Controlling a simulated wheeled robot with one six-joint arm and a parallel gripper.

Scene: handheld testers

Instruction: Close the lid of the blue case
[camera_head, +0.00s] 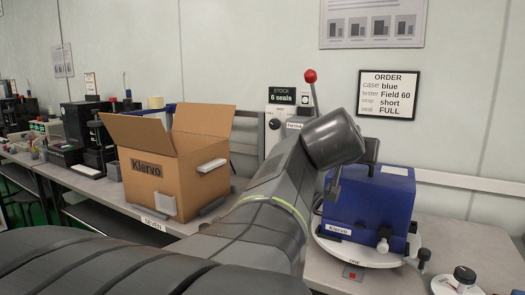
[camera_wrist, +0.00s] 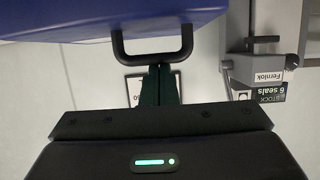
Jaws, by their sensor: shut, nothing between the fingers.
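The blue case (camera_head: 368,205) stands on a round white turntable (camera_head: 350,250) at the right, with a pale label on its upper face. It looks like a closed block from here, but my arm hides its left side and I cannot tell the lid's angle. In the wrist view, a blue panel of the case (camera_wrist: 120,18) fills the top, with a dark loop handle (camera_wrist: 184,50) below it. My gripper (camera_wrist: 160,72) is shut and empty, its fingertips close to the handle; I cannot tell whether they touch it.
An open cardboard box (camera_head: 160,165) stands on the bench left of my arm. A machine with a red-knobbed lever (camera_head: 310,77) is behind my arm. Small knobs (camera_head: 418,256) stick out at the turntable's right. An order sign (camera_head: 389,95) hangs on the wall.

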